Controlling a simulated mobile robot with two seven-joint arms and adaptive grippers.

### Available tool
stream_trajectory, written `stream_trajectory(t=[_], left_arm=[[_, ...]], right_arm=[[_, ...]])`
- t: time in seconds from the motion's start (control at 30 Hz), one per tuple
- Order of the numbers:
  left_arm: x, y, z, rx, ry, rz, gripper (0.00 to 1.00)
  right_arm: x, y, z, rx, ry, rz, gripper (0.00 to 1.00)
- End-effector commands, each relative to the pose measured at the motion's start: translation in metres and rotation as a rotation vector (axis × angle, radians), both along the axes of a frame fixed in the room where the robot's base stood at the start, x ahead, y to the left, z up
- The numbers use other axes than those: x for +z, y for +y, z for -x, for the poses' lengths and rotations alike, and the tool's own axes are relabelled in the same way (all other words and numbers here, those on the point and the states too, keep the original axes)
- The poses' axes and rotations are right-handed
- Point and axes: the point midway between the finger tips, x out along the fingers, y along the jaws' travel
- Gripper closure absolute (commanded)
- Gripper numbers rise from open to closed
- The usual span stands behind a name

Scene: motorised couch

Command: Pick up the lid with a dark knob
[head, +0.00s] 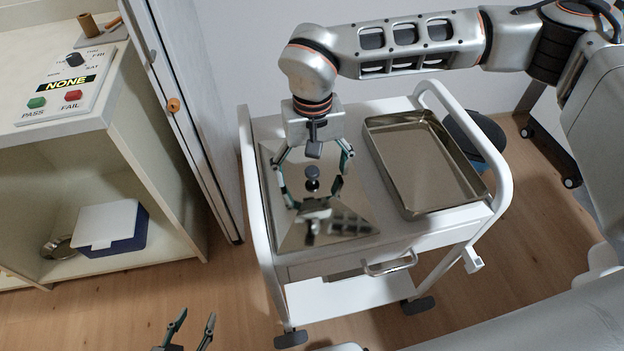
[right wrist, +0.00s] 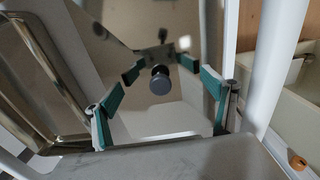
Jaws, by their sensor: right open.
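The lid (head: 292,236) is a shiny metal plate lying on the left part of the white cart's top. Its dark round knob (head: 312,178) stands near its middle and also shows in the right wrist view (right wrist: 160,81). My right gripper (head: 314,197) points down over the lid, open, with its fingers on both sides of the knob; I see gaps between the fingers and the knob. In the right wrist view the knob is between the fingertips. My left gripper (head: 196,315) is low at the bottom edge of the head view, open and empty, away from the cart.
An empty metal tray (head: 428,170) sits beside the lid on the cart (head: 262,125), whose raised handles flank both ends. A shelf unit with a PASS/FAIL panel (head: 70,85) stands left, holding a blue-and-white box (head: 108,228). A grey couch edge (head: 540,318) is at lower right.

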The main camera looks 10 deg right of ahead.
Motion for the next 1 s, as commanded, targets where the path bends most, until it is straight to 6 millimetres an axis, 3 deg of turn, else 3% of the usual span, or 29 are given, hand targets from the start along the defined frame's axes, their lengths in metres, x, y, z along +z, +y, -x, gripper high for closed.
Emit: stream_trajectory(t=[0.2, 0.27, 0.53, 1.0], left_arm=[[0.0046, 0.0007, -0.0066, 0.000, -0.013, -0.001, 0.60], [0.0051, 0.0006, -0.0071, 0.001, -0.015, -0.001, 0.60], [0.0050, 0.0006, -0.0067, 0.001, -0.014, 0.000, 0.60], [0.0042, 0.0001, -0.0042, 0.001, -0.010, 0.002, 0.60]], right_arm=[[-0.0007, 0.0005, -0.0004, 0.000, -0.002, -0.001, 0.16], [-0.0006, 0.0004, -0.0004, 0.000, -0.002, -0.001, 0.29], [-0.0016, 0.0003, 0.0001, 0.001, 0.000, 0.000, 0.99], [0.0014, 0.0000, 0.0009, 0.001, 0.003, 0.001, 1.00]])
